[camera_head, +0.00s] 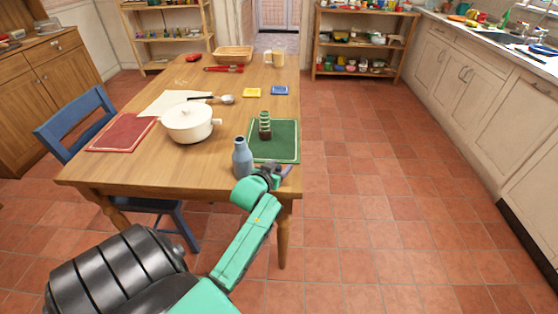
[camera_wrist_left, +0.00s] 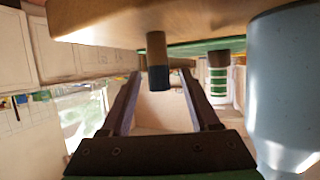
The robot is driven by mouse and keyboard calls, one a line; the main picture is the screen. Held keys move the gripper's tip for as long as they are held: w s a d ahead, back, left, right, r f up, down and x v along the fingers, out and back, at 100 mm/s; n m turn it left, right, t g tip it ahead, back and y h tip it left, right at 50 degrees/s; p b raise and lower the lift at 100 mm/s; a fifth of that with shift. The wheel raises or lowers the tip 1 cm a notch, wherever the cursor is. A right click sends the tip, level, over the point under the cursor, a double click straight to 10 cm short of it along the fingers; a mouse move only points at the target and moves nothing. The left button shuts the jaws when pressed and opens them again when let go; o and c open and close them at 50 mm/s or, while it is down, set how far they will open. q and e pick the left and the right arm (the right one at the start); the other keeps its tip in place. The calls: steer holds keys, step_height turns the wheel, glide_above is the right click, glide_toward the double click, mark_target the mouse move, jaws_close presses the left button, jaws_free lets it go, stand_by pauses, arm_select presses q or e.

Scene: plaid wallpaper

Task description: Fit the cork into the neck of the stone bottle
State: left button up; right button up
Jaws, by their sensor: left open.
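The stone bottle (camera_head: 242,160) is blue-grey and stands upright near the table's front edge. It fills the right side of the left wrist view (camera_wrist_left: 290,85), where the scene appears upside down. The brown cork (camera_wrist_left: 157,55) has a darker end and shows between the fingers of my left gripper (camera_wrist_left: 159,80). These fingers are wide apart and I cannot tell whether they touch it. In the head view my left gripper (camera_head: 284,171) is at the table's front right corner, right of the bottle, and the cork is not distinguishable. My right gripper is not in view.
A green mat (camera_head: 286,150) bears a green-striped jar (camera_head: 265,125) just behind the bottle. A white pot (camera_head: 188,123), a red mat (camera_head: 122,133) and a blue chair (camera_head: 80,127) are to the left. The floor right of the table is clear.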

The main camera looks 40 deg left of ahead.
arm_select(q)
steer(key=x, duration=0.2)
steer(key=shift+w+a+f, duration=0.1)
steer(key=shift+w+f, duration=0.05)
steer(key=shift+w, duration=0.05)
steer(key=shift+s, duration=0.1)
jaws_close()
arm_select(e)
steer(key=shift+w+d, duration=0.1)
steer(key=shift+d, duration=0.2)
